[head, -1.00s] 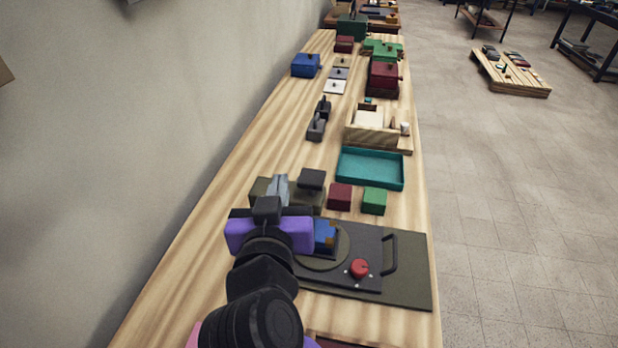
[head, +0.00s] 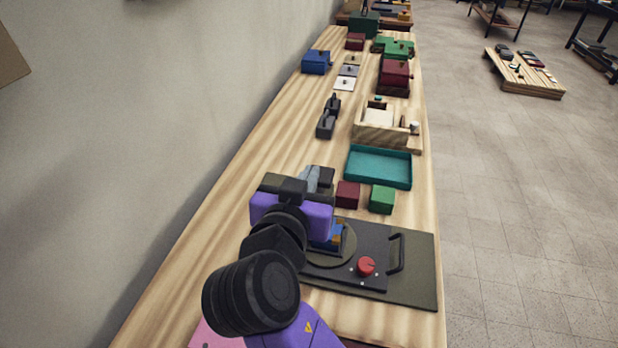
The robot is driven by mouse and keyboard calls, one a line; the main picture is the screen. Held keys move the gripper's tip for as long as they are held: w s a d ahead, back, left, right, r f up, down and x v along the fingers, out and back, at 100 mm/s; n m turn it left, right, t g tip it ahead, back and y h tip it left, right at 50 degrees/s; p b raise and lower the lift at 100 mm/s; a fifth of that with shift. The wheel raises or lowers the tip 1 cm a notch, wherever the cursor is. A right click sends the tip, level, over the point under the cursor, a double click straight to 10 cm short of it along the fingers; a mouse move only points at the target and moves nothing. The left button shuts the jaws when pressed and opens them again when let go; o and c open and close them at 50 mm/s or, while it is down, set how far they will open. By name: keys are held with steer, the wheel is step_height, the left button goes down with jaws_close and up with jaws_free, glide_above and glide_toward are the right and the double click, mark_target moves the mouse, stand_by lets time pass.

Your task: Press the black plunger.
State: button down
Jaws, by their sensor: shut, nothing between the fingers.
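My wrist hides most of the base and the lower part of the plunger.
A dark red block (head: 347,194) and a green block (head: 382,199) stand right of the plunger. A teal tray (head: 380,184) lies beyond them. A dark panel with a red knob (head: 366,266) and a handle (head: 396,252) is nearer. The wall is left.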

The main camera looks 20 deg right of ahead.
steer(key=w+d+f, duration=0.1)
steer(key=w, duration=0.1)
steer(key=w+d+f+p, duration=0.1)
steer(key=w, duration=0.1)
steer(key=w+d+f, duration=0.1)
steer(key=d+f, duration=0.1)
steer(key=shift+w+p, duration=0.35)
steer(key=shift+w, duration=0.05)
steer(key=shift+f, duration=0.9)
steer(key=shift+f, duration=0.1)
